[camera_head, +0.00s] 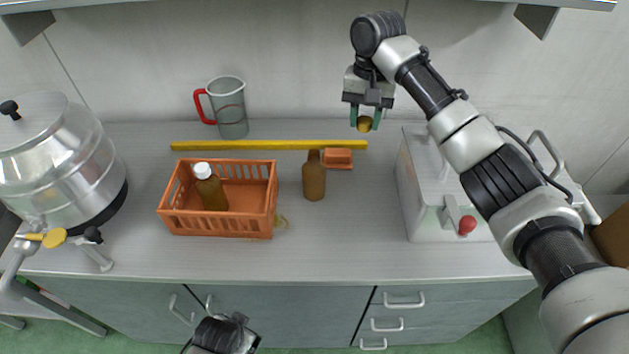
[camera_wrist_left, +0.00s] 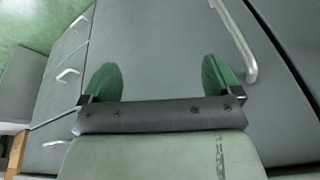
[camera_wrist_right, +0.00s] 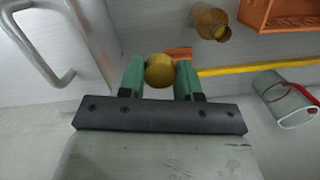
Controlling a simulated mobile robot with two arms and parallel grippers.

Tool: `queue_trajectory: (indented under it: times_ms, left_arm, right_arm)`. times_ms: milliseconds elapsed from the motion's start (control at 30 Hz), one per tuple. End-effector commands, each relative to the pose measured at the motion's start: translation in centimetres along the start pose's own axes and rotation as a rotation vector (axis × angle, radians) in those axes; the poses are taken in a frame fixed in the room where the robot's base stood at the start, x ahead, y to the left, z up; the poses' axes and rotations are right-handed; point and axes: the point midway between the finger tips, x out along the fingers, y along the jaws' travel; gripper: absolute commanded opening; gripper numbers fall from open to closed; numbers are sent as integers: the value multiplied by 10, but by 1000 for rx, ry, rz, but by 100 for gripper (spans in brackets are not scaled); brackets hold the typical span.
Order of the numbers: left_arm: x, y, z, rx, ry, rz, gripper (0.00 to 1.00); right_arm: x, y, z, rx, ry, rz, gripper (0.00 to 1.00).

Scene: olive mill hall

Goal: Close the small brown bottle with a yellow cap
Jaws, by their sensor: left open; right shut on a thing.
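A small brown bottle (camera_head: 314,178) stands upright and uncapped on the worktop, right of the orange crate. It also shows in the right wrist view (camera_wrist_right: 210,20), with its open mouth visible. My right gripper (camera_head: 364,120) is shut on a yellow cap (camera_head: 364,124), held above the back of the worktop, right of the bottle and apart from it. The cap shows between the fingers in the right wrist view (camera_wrist_right: 159,71). My left gripper (camera_wrist_left: 161,78) is open and empty, low in front of the cabinet doors.
An orange crate (camera_head: 215,228) holds a brown bottle with a white cap (camera_head: 203,171). A yellow bar (camera_head: 265,145), a small orange block (camera_head: 338,159) and a jug (camera_head: 231,108) are behind. A steel tank (camera_head: 60,150) stands left, a grey machine (camera_head: 425,195) right.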

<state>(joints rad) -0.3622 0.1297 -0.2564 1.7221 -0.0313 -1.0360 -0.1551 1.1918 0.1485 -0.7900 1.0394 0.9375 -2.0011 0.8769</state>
Motion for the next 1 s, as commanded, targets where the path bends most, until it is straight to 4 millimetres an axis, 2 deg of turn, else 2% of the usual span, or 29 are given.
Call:
queue_trajectory:
  times_ms: [33,100,367,467,600,767,1000]
  left_arm:
    - [-19,-2,-14,15,21,-5,92]
    - [-44,-4,-27,33,39,-10,92]
    - [-120,-7,-56,96,94,-26,92]
    - [-150,-2,-88,266,161,-58,92]
    - [-178,11,-134,599,252,-138,92]
    - [-183,29,-187,1035,313,-288,92]
    - [-183,47,-260,1801,262,-677,92]
  right_arm:
    - [0,-14,-2,0,-5,-3,12]
    - [0,-27,-5,0,-6,-4,12]
    - [6,-67,1,-29,-6,0,12]
    - [11,-83,7,-50,-6,3,12]
    - [16,-99,15,-76,-4,8,12]
    - [16,-99,15,-77,-1,10,12]
    - [16,-99,15,-77,0,9,12]
